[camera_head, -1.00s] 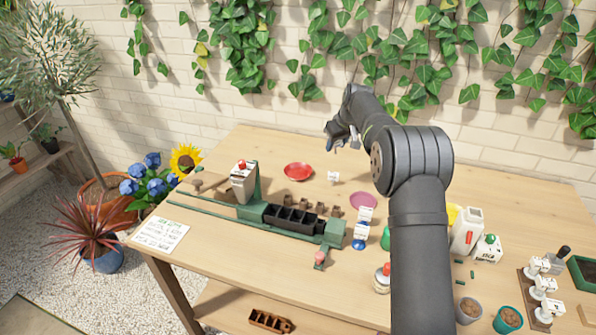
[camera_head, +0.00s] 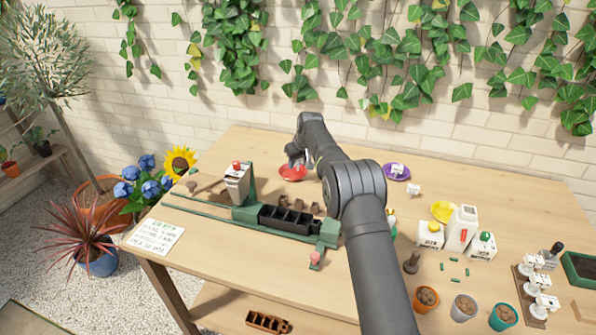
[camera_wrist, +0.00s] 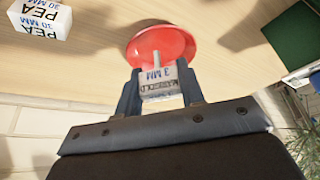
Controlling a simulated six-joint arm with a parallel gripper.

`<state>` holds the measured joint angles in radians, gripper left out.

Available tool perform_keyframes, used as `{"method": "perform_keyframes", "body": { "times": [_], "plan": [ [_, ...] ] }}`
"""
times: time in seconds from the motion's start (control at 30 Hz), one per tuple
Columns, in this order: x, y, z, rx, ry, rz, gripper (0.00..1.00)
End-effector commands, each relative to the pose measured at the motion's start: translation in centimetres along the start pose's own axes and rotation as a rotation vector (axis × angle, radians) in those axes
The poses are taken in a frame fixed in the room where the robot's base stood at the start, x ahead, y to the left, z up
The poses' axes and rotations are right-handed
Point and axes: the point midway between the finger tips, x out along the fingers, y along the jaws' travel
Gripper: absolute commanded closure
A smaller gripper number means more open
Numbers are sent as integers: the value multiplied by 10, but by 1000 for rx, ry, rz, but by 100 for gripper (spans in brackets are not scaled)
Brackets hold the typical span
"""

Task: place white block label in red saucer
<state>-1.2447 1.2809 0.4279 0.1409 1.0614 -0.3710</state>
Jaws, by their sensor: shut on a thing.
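The white block label (camera_wrist: 160,84), printed "3 MM" and with a thin grey peg, is held between the two fingers of my gripper (camera_wrist: 158,88) in the wrist view. The red saucer (camera_wrist: 150,40) lies beyond it, and the peg overlaps the saucer in the picture. In the head view the red saucer (camera_head: 290,176) is at the back of the table, with my gripper (camera_head: 296,162) at it. The held block is not clear in the head view. I cannot tell whether the block touches the saucer.
Another white block (camera_wrist: 42,16), marked "PEA 30 MM", is at the wrist view's upper left. In the head view, a purple saucer (camera_head: 388,175) holds a white block, and another block (camera_head: 414,190) stands beside it. A black tray (camera_head: 290,219) sits in front of the red saucer.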

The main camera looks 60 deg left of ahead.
Motion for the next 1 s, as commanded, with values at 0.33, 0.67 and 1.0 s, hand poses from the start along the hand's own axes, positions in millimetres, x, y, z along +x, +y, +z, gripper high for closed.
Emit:
{"method": "perform_keyframes", "body": {
  "times": [0.33,0.67,1.0],
  "plan": [
    [36,0,16,0,-1,0,86],
    [37,0,16,0,-1,0,53],
    [35,0,16,0,-1,0,43]
  ]
}}
